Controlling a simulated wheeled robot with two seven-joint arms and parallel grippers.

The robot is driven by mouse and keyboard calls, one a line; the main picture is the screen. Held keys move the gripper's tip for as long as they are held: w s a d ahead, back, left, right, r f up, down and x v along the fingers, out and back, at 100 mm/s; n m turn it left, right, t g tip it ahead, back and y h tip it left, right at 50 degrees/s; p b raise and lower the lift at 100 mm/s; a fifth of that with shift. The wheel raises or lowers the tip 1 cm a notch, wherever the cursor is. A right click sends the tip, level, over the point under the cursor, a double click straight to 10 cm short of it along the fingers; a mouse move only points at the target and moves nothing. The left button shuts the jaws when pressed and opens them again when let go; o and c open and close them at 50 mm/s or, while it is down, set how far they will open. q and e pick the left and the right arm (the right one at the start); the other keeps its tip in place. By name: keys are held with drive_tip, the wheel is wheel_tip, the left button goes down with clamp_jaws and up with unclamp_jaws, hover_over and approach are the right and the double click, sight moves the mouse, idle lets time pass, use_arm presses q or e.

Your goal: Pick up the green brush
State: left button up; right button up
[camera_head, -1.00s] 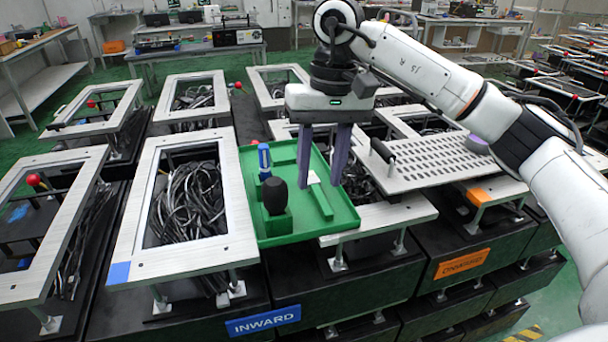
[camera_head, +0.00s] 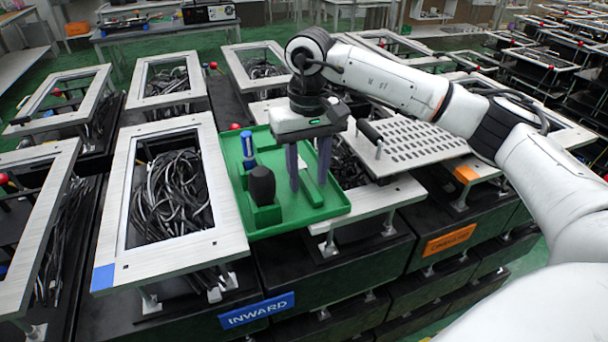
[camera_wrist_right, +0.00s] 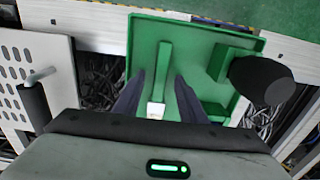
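The green brush (camera_head: 313,193) lies in the green tray (camera_head: 330,212); in the right wrist view it is a long green bar (camera_wrist_right: 164,60) with a white end. My right gripper (camera_head: 309,182) points down over the tray, its two dark fingers apart and empty. In the right wrist view the fingers (camera_wrist_right: 160,76) stand on either side of the brush, with a gap on both sides. The head view does not show clearly how far the fingertips are above the tray floor. My left gripper is out of view.
A black rounded object (camera_head: 262,186) on a green block and a blue-and-white object (camera_head: 248,146) stand in the tray's left side. A perforated metal plate with a black handle (camera_head: 412,142) is to the right. Metal frames with cables (camera_head: 180,195) surround the tray.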

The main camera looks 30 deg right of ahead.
drive_tip(key=shift+f, duration=0.1)
drive_tip(key=shift+c, duration=0.3)
clamp_jaws()
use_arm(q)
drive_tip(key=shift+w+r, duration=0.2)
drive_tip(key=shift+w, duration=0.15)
